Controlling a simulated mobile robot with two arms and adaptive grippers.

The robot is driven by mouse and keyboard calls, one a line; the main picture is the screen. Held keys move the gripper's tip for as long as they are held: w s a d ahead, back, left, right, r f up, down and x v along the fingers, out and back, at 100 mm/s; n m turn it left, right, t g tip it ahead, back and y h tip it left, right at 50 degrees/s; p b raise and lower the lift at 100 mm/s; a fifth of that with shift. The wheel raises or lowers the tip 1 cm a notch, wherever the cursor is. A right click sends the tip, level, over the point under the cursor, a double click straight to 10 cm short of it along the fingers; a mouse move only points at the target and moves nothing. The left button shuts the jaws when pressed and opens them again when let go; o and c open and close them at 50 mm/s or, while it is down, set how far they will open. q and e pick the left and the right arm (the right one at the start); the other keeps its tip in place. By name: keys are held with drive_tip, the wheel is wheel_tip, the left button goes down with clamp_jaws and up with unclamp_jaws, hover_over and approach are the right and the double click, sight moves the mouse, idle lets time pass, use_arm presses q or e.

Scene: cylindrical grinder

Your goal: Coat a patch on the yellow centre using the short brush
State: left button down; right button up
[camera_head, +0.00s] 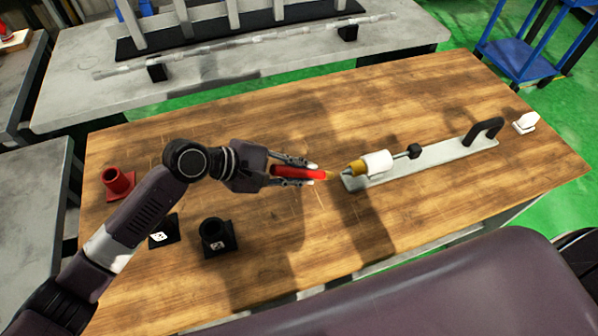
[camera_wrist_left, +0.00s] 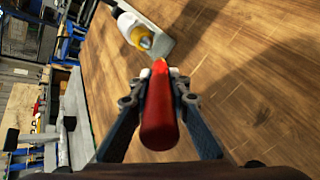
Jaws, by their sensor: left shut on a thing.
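My left gripper (camera_head: 300,174) is shut on a short red brush (camera_head: 298,173) and holds it above the wooden table, its pale tip pointing right. The yellow centre (camera_head: 357,167) sticks out from the white tailstock body (camera_head: 378,162) on a grey base, just right of the brush tip, with a small gap between them. In the left wrist view the red brush (camera_wrist_left: 158,115) lies between the fingers, and the yellow centre (camera_wrist_left: 140,38) with its grey tip is ahead and slightly left. My right gripper does not show.
A red holder (camera_head: 118,183), a black holder (camera_head: 217,236) and a black plate with a white marker (camera_head: 163,232) stand on the left of the wooden table (camera_head: 310,240). A black handle (camera_head: 487,130) rises from the far end of the base. A small white object (camera_head: 525,123) is at the right edge.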

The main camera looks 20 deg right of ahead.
sight(319, 175)
use_arm(q)
drive_tip(key=shift+d+p, duration=0.65)
drive_tip(key=shift+d, duration=1.05)
idle(0.4)
drive_tip(key=shift+s+r+p, duration=0.15)
drive_tip(key=shift+r+p, duration=0.45)
drive_tip(key=shift+p, duration=0.3)
drive_tip(key=shift+s+r+p, duration=0.15)
drive_tip(key=shift+s+p, duration=0.2)
drive_tip(key=shift+p, duration=1.3)
drive_tip(key=shift+w+d+f+b, duration=0.1)
drive_tip(key=shift+w+f+b, duration=0.5)
drive_tip(key=shift+f, duration=0.2)
